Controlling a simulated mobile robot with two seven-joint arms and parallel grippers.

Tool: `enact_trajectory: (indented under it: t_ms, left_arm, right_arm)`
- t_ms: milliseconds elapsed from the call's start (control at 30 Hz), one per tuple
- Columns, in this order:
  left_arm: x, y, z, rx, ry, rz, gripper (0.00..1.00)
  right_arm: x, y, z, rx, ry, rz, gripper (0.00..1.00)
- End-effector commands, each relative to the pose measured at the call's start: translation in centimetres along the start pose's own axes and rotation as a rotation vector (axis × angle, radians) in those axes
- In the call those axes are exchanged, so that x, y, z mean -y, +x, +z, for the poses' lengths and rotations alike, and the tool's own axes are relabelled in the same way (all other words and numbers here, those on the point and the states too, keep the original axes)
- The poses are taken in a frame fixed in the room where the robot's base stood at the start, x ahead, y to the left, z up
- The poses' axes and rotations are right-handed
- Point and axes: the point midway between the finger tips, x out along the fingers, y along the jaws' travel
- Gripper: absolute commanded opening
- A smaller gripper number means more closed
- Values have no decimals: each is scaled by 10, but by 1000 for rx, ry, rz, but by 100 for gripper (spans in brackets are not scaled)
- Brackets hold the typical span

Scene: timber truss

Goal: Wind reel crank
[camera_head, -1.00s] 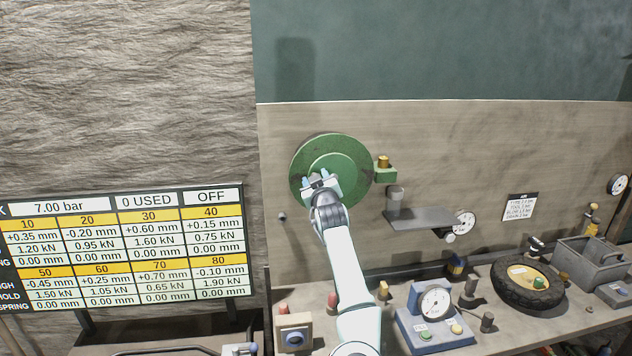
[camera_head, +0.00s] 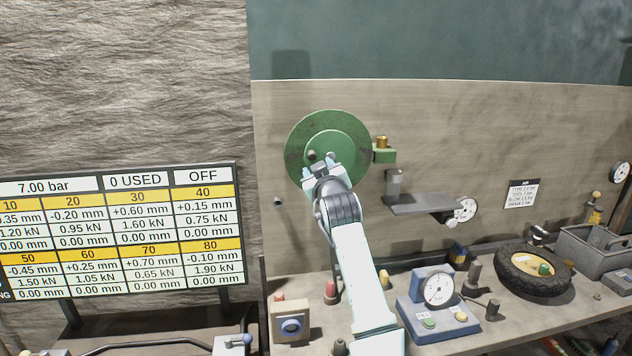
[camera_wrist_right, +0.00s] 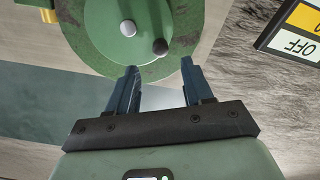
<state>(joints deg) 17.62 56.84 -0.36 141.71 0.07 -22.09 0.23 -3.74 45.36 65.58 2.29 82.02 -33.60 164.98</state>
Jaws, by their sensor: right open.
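The green reel (camera_head: 355,132) is mounted on the wooden wall panel, with a smaller raised disc at its centre. A dark crank knob (camera_head: 312,155) sticks out at the left of this disc, beside a pale hub pin. The knob (camera_wrist_right: 160,46) and pin (camera_wrist_right: 127,28) both show in the right wrist view. My right gripper (camera_head: 321,165) is in front of the reel's lower part, open and empty. In the wrist view its two blue fingers (camera_wrist_right: 160,66) point at the reel, and the knob lies just beyond their tips, between their lines. My left gripper is not in view.
A green bracket with a brass cap (camera_head: 383,150) sits right of the reel. A small shelf (camera_head: 425,204) and gauge are farther right. Below, the bench holds a blue gauge box (camera_head: 438,312), a tyre (camera_head: 520,285) and a grey tray (camera_head: 590,255). A display board (camera_head: 120,235) stands left.

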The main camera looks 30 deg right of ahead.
Motion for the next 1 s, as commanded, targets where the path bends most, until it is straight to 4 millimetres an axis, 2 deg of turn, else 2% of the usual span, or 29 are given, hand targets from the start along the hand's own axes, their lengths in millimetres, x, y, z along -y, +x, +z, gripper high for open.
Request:
enact_trajectory:
  t_ms: [33, 100, 300, 800, 867, 967, 1000]
  left_arm:
    - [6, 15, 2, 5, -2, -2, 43]
    - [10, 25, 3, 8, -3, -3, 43]
    - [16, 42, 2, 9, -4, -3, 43]
    - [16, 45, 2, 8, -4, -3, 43]
    - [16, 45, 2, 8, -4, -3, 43]
    - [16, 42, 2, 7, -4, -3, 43]
    - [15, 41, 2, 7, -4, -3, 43]
  right_arm:
    - [3, -9, 5, -1, 0, -1, 51]
    - [1, -18, 4, -2, 1, 1, 51]
    - [1, -35, 1, -1, 0, 0, 51]
    - [-1, -42, -3, -3, -3, 0, 51]
    - [0, -44, -9, -9, -26, -1, 51]
    - [3, -56, -34, -36, -139, 0, 51]
    - [5, -64, -49, -50, -213, 2, 51]
